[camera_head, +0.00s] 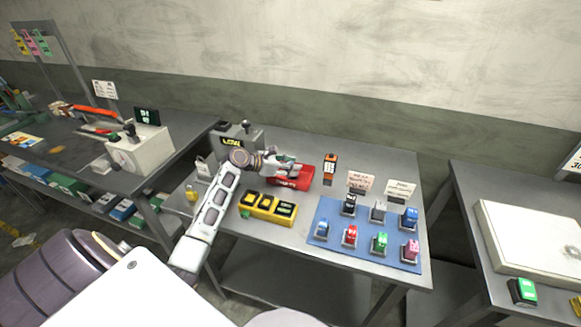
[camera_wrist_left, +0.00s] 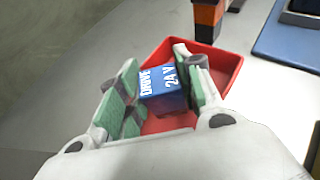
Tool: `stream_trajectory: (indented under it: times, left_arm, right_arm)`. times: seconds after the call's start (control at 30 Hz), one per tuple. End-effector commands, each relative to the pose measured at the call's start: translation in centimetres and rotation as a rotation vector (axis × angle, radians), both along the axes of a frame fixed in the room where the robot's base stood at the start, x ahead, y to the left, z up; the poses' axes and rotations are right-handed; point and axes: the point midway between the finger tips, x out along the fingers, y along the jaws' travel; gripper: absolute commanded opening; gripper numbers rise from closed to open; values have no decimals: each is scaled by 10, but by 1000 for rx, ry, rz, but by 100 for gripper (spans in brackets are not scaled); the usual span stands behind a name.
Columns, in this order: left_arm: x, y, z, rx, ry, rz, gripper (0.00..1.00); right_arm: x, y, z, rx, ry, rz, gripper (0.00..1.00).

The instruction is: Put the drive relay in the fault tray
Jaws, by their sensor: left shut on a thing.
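The drive relay (camera_wrist_left: 160,88) is a blue block with white lettering reading "DRIVE 24 V" in the left wrist view. My left gripper (camera_wrist_left: 163,95) is shut on it, with green pads on both sides. The relay is over the red fault tray (camera_wrist_left: 222,60); whether it touches the tray floor I cannot tell. In the head view my left gripper (camera_head: 288,168) is at the left part of the red tray (camera_head: 305,175), and the relay is hidden or too small to make out. My right gripper is not in view.
A yellow holder (camera_head: 262,212) is in front. A grey box (camera_head: 255,133) stands behind my arm.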

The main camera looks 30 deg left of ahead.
Motion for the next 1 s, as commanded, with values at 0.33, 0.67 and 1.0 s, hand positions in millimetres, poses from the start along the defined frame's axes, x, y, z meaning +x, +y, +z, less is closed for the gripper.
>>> stream_trajectory:
  times: [0.33,0.67,1.0]
  left_arm:
    - [0,0,-2,0,0,0,54]
    - [0,0,-2,0,0,0,57]
    - [-10,7,6,2,-1,1,57]
  right_arm:
    - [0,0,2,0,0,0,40]
    - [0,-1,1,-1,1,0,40]
    - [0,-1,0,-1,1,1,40]
